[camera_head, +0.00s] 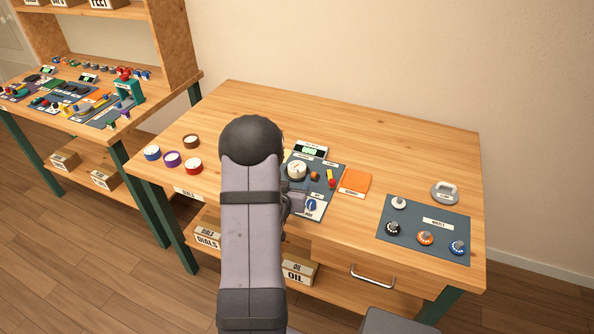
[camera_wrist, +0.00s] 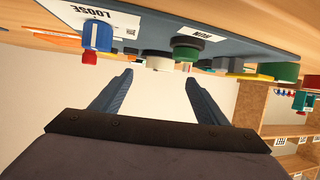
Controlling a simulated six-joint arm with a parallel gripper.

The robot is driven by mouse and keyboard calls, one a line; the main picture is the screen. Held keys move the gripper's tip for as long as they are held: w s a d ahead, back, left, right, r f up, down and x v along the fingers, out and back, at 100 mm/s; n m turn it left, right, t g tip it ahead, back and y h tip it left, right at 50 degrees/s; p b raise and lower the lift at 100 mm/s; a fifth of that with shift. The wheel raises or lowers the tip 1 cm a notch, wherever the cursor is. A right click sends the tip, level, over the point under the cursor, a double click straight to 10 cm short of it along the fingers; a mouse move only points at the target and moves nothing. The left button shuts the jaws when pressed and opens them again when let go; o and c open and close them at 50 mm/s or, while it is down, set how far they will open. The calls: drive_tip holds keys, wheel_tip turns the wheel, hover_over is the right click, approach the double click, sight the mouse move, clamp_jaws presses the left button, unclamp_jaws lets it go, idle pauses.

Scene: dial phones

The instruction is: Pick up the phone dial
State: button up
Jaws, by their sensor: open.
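A round white-faced piece (camera_head: 297,170), which looks like a dial, lies on the grey mat (camera_head: 326,176) beyond my arm. I cannot tell for certain that it is the phone dial. A blue-and-white piece (camera_head: 310,206) sits at the mat's near end. In the wrist view, a blue piece (camera_wrist: 97,36) stands by the "LOOSE" label, and a dark round piece (camera_wrist: 187,46) is by another label. My gripper (camera_wrist: 158,95) is open and empty, its fingers apart from the pieces. In the head view my arm hides part of the mat.
A second grey mat (camera_head: 423,240) at the right bears several round knobs. A metal weight (camera_head: 445,194) and an orange pad (camera_head: 355,183) lie nearby. Several coloured rolls (camera_head: 172,159) are at the left. The table's back (camera_head: 350,125) is clear. A shelf unit (camera_head: 184,50) stands at the left.

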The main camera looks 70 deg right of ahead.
sight(296, 168)
drive_tip(key=shift+p+x, duration=1.2)
drive_tip(key=shift+x, duration=2.45)
drive_tip(key=shift+r, duration=0.15)
drive_tip(key=shift+c, duration=0.4)
drive_tip(key=c, duration=1.3)
drive_tip(key=shift+o, duration=0.2)
drive_tip(key=shift+r, duration=0.2)
